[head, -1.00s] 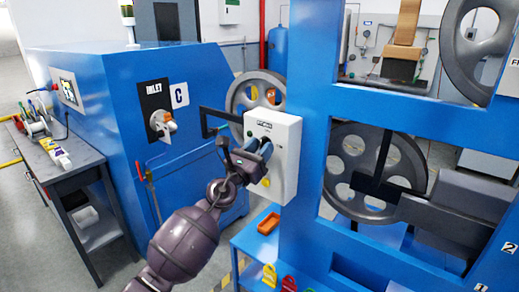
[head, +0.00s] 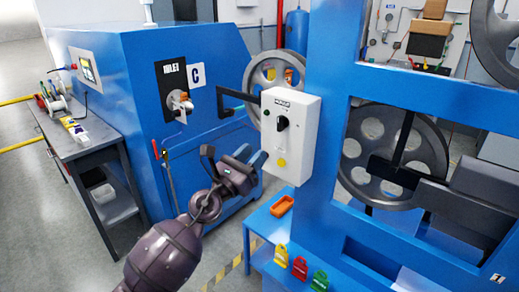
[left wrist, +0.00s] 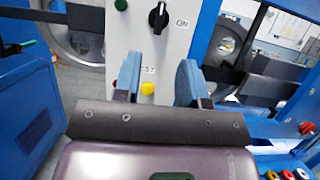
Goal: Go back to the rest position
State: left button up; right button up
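My left gripper (head: 233,160) is in front of and just left of the white control box (head: 300,125) on the blue frame. Its two blue-padded fingers are apart with nothing between them; they also show in the left wrist view (left wrist: 158,83). The box has a black rotary knob (head: 282,123) and a yellow button (head: 282,162). The fingers are clear of the knob. My right gripper is not in view.
Open floor (head: 45,230) shows at lower left.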

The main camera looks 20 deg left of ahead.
pick_arm(q)
jog(key=shift+s, duration=0.1)
dwell(0.5)
jog(key=s+a+f+n+g+y, duration=0.2)
jog(key=s+f+n+y, duration=0.2)
jog(key=f+n, duration=0.85)
jog(key=s+a+f+n+g+y, duration=0.2)
jog(key=s+f+n+y, duration=0.3)
jog(key=n, duration=1.5)
jog(key=s+f+n+g+h+b, duration=0.1)
jog(key=s+f+n+g, duration=0.4)
jog(key=s+f, duration=1.2)
jog(key=shift+s+a+f+n+g, duration=0.2)
jog(key=shift+s+f+n+g, duration=0.15)
jog(key=shift+s+n, duration=0.5)
